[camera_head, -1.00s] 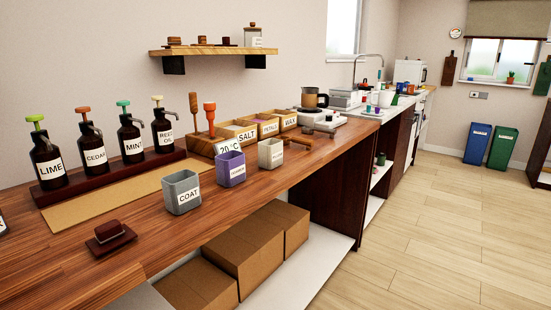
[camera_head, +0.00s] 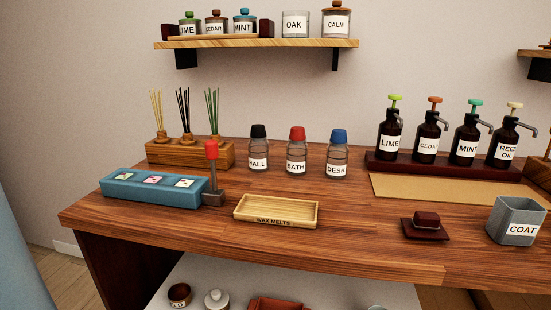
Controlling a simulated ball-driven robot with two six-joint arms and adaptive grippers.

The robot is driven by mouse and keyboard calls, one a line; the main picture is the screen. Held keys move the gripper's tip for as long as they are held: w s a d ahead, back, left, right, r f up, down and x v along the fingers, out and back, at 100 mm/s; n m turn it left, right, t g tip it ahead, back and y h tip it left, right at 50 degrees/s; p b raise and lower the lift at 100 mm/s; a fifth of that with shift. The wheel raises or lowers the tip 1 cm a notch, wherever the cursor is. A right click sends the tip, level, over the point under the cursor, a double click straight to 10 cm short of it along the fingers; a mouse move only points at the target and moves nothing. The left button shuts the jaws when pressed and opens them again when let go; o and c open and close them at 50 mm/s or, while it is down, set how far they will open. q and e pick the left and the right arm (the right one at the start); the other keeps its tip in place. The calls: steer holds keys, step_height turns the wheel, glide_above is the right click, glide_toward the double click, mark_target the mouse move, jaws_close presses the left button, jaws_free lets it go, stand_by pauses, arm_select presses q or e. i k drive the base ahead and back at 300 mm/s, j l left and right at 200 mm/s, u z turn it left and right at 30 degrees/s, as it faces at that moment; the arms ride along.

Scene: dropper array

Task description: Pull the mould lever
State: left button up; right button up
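The mould lever (camera_head: 212,172) stands at the right end of a blue mould block (camera_head: 152,189) on the left part of the wooden counter. It has a red grip on top of a dark upright shaft and a small dark base. The lever looks about upright. The blue block has several square cavities on top with coloured pieces in them. Neither of my grippers shows in the head view, and nothing touches the lever.
A wooden tray marked WAX MELTS (camera_head: 276,212) lies right of the lever. A reed diffuser stand (camera_head: 190,152) is close behind it. Capped bottles, including BATH (camera_head: 296,152), stand behind right. A dark red block (camera_head: 425,226) and the COAT container (camera_head: 515,222) are further right.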

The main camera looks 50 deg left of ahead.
mark_target(211, 146)
steer(key=j+u, duration=0.15)
steer(key=u, duration=1.85)
steer(key=k+l+u, duration=0.55)
steer(key=i+j, duration=0.05)
